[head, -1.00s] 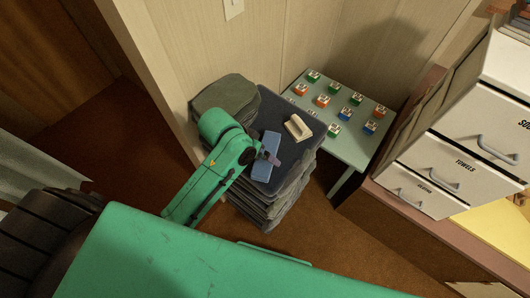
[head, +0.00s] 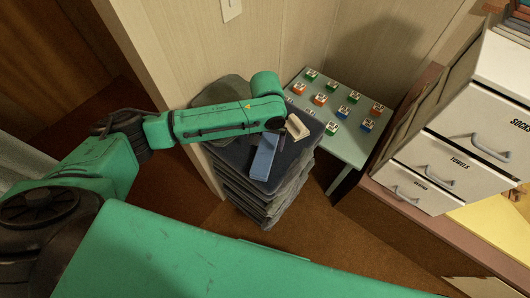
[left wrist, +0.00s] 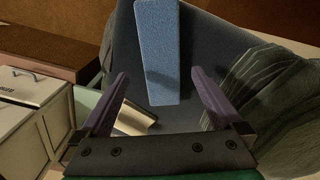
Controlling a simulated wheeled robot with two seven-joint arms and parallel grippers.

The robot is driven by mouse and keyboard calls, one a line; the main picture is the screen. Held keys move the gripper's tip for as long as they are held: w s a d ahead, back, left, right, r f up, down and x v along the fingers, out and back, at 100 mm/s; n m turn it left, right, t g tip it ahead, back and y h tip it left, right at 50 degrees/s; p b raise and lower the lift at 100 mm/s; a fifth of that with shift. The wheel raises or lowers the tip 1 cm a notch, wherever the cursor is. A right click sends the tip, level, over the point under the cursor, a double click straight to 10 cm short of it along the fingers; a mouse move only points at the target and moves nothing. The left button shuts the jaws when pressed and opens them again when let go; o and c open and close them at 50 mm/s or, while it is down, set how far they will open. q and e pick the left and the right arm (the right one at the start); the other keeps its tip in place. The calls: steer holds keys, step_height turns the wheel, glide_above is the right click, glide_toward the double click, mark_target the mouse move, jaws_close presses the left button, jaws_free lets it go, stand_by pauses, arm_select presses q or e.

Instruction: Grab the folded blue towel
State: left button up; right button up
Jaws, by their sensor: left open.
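The folded blue towel (head: 263,160) is a narrow light-blue strip lying on the dark top of a grey stack. In the left wrist view the towel (left wrist: 157,45) runs away from the gripper, its near end lying between the two fingers as seen from there. My left gripper (left wrist: 157,76) is open and empty, its purple-grey fingers spread wider than the towel. In the head view the wrist end of my left arm (head: 275,123) is over the towel's far end, and the fingers are mostly hidden. I cannot tell the exact height gap. My right gripper is not in view.
A cream block-like object (head: 298,127) lies on the stack beside the towel; it also shows in the left wrist view (left wrist: 136,117). A pale table (head: 350,146) with several small coloured items stands behind. White labelled drawers (head: 455,160) are at right. A wall closes off the back.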

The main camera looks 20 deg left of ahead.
mark_target(265, 152)
arm_select(q)
step_height(265, 152, down, 6)
steer(key=shift+s+a+f+p, duration=0.15)
steer(key=shift+f+p, duration=0.05)
steer(key=shift+p, duration=0.4)
steer(key=c, duration=1.4)
steer(key=shift+r, duration=0.1)
